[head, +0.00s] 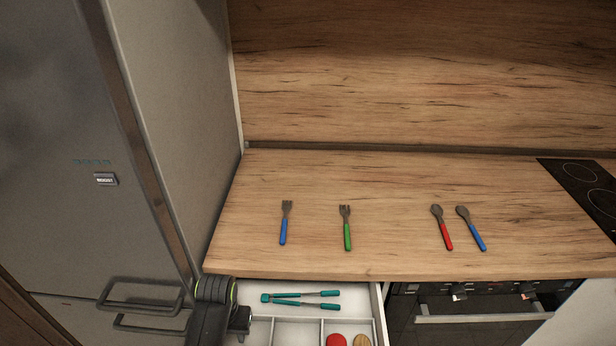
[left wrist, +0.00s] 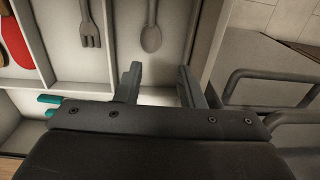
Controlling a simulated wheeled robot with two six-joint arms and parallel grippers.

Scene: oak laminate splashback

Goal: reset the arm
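My left gripper (head: 240,322) is at the left side of the open drawer, beside the fridge. In the left wrist view my left gripper (left wrist: 160,85) has its two fingers apart with nothing between them. Beyond the fingertips a fork (left wrist: 90,25) and a spoon (left wrist: 151,28) lie in drawer compartments. My right gripper is in neither view.
The drawer (head: 379,318) is open below the counter (head: 390,260) and holds teal tongs (head: 300,295) and a red item (head: 336,340). Blue fork (head: 284,224), green fork (head: 347,230), red spoon (head: 442,228) and blue spoon (head: 472,230) lie on the counter. Fridge handles (head: 145,298) stand close left.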

